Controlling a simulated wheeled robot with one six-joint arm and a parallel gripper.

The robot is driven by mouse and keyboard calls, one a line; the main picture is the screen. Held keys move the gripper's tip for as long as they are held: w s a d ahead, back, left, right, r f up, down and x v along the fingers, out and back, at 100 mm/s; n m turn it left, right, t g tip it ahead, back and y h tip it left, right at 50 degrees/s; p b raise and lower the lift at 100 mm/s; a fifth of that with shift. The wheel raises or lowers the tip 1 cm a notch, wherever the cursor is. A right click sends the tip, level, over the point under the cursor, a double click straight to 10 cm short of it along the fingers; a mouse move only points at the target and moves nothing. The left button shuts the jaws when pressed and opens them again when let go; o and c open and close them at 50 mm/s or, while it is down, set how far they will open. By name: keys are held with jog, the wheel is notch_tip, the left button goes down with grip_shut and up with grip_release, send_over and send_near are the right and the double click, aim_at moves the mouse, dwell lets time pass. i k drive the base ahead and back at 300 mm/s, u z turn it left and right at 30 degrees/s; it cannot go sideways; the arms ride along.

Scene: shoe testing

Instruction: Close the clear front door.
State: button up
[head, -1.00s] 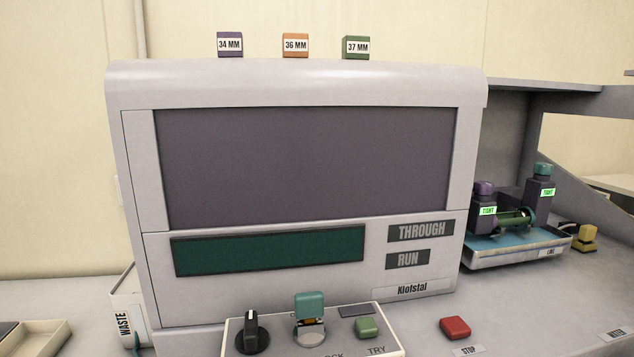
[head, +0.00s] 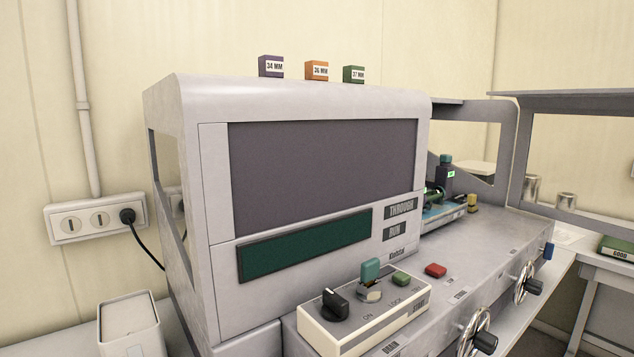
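A grey machine (head: 211,169) with a large dark panel (head: 325,165) and a green display (head: 305,245) fills the middle of the head view. To its right is an open bay, where a blue-topped tray (head: 443,211) holds a dark fixture with a green-capped post (head: 445,170). Farther right stands a grey frame (head: 575,103) around a see-through area; I cannot tell whether this is the clear front door or a fixed guard. No door clearly covers the bay. The machine body partly hides the tray. My gripper is not in view.
A control box (head: 370,318) with a black knob, teal switch and green button sits in front. A red button (head: 436,270) and handwheels (head: 524,283) line the bench. A white bin (head: 130,325) and wall socket (head: 95,218) are left.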

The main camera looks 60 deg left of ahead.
aim_at(618, 102)
jog(key=u, duration=1.15)
jog(key=k, duration=1.2)
jog(key=z, duration=1.7)
jog(key=i, duration=2.15)
jog(key=u, duration=1)
jog(key=i, duration=0.85)
jog(key=u, duration=0.9)
